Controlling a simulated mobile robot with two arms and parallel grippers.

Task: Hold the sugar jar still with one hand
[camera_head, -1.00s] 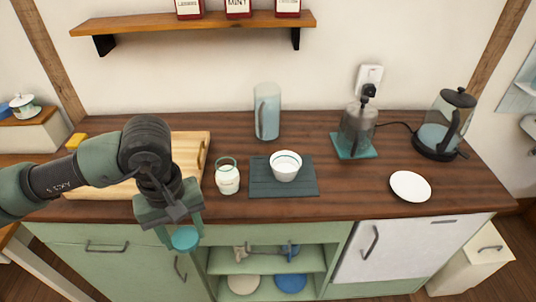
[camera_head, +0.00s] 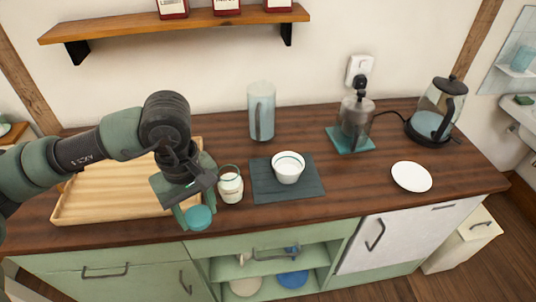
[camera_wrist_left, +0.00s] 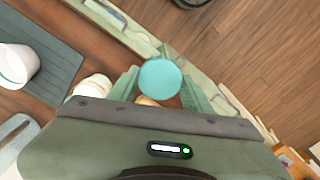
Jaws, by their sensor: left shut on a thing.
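The small white jar (camera_head: 230,187), which I take for the sugar jar, stands upright on the dark wood counter. A greenish ring shows at its top. In the left wrist view the white jar (camera_wrist_left: 92,88) is at the left, partly hidden by my gripper's body. My left gripper (camera_head: 195,208) is just left of the jar, near the counter's front edge, pointing down. It is shut on a round teal lid (camera_head: 198,218), which also shows between the fingers in the left wrist view (camera_wrist_left: 160,77). The jar is not between the fingers. My right gripper is in neither view.
A white bowl (camera_head: 288,168) sits on a dark mat (camera_head: 264,188) right of the jar. A wooden tray (camera_head: 100,205) lies left, under my arm. A tall glass pitcher (camera_head: 262,112) stands behind. A white plate (camera_head: 411,176), grinder (camera_head: 355,122) and kettle (camera_head: 433,116) are further right.

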